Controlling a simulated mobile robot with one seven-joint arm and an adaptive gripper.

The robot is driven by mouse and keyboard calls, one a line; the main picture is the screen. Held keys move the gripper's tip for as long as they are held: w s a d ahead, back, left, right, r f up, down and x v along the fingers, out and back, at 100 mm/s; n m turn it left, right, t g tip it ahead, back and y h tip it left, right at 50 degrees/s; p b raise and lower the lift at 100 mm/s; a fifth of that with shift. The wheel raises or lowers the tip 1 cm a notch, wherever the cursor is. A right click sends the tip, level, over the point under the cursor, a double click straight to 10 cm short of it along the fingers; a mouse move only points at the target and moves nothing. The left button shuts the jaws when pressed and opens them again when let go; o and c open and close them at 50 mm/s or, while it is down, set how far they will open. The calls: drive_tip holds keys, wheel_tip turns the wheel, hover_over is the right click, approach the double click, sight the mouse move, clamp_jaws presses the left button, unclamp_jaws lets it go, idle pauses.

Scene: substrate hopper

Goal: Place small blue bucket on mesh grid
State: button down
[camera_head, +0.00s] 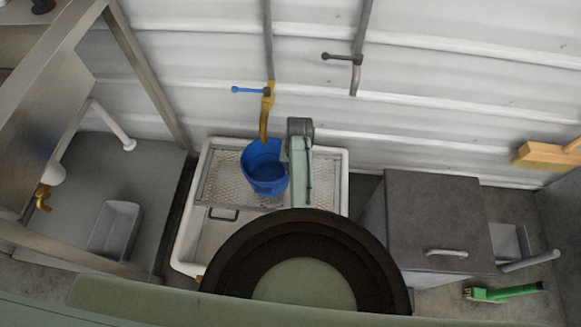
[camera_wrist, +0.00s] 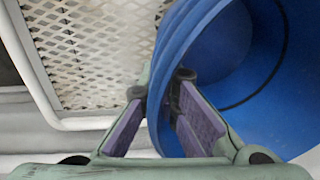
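The small blue bucket (camera_head: 264,172) is over the mesh grid (camera_head: 223,168) in the head view, just below the yellow tap. Its open mouth faces up. My gripper (camera_wrist: 160,88) is at the bucket's rim in the wrist view, one finger outside the wall and one inside. The fingers are shut on the wall of the bucket (camera_wrist: 230,50). The mesh grid (camera_wrist: 90,45) shows to the left of the bucket there. The bucket's base is hidden, so I cannot tell whether it touches the grid.
The grid lies in a white basin (camera_head: 345,180) against the white wall. A yellow tap with a blue handle (camera_head: 250,90) hangs above. A grey lidded box (camera_head: 435,215) stands right, with a green brush (camera_head: 500,293) on the floor. A metal frame (camera_head: 150,75) stands left.

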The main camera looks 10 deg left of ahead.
drive_tip(key=shift+f, duration=0.1)
drive_tip(key=c, duration=2.3)
unclamp_jaws()
drive_tip(key=o, duration=0.5)
wheel_tip(320, 180, up, 12)
drive_tip(key=d, duration=0.1)
drive_tip(key=shift+d, duration=0.15)
